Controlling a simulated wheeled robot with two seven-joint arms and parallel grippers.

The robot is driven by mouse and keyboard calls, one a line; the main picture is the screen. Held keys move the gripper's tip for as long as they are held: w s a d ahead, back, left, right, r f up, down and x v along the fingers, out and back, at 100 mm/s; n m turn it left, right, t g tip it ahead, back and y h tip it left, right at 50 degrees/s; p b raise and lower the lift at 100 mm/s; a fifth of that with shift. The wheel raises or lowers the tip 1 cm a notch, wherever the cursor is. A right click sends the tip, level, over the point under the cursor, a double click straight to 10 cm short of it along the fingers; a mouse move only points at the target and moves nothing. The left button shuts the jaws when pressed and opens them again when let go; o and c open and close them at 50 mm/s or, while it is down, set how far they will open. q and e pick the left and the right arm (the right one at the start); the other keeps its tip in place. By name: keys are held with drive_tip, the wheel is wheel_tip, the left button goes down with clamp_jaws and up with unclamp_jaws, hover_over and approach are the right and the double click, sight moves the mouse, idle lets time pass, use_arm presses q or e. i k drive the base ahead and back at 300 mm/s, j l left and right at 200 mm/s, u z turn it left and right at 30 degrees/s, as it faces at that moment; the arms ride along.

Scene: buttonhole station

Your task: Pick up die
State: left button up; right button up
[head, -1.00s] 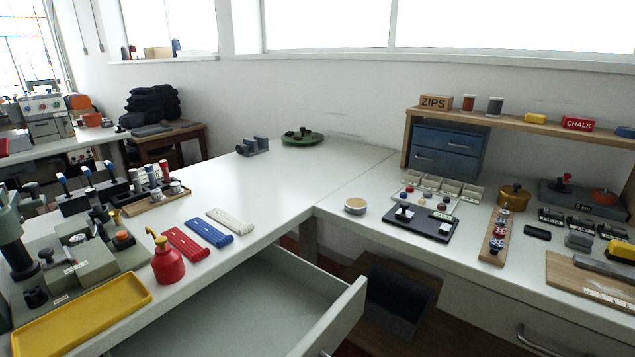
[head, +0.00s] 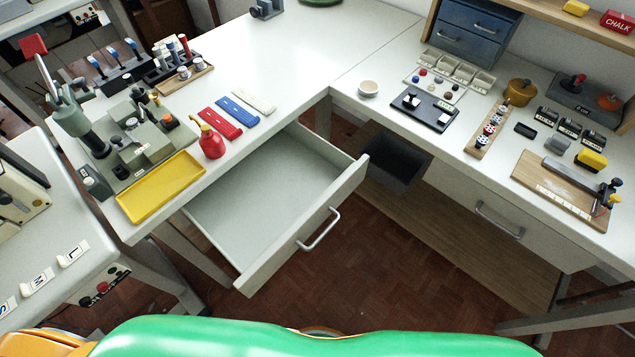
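I cannot tell for certain which piece is the die. A black board (head: 428,115) on the right-hand bench carries white-topped pieces (head: 412,99) that are too small to make out well. Behind it, a pale plate holds several small round coloured pieces (head: 438,82). A grey-green press (head: 135,130) stands on the left-hand bench, with small dark and orange-topped parts around it. Neither of my grippers is in view.
An open, empty-looking drawer (head: 262,200) juts from the left bench. A yellow tray (head: 160,187) and red bottle (head: 211,142) stand near that bench's edge. A wooden strip (head: 480,143) and cutting board (head: 548,186) lie on the right bench. The back corner is mostly clear.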

sight(133, 123)
drive_tip(key=u, duration=1.4)
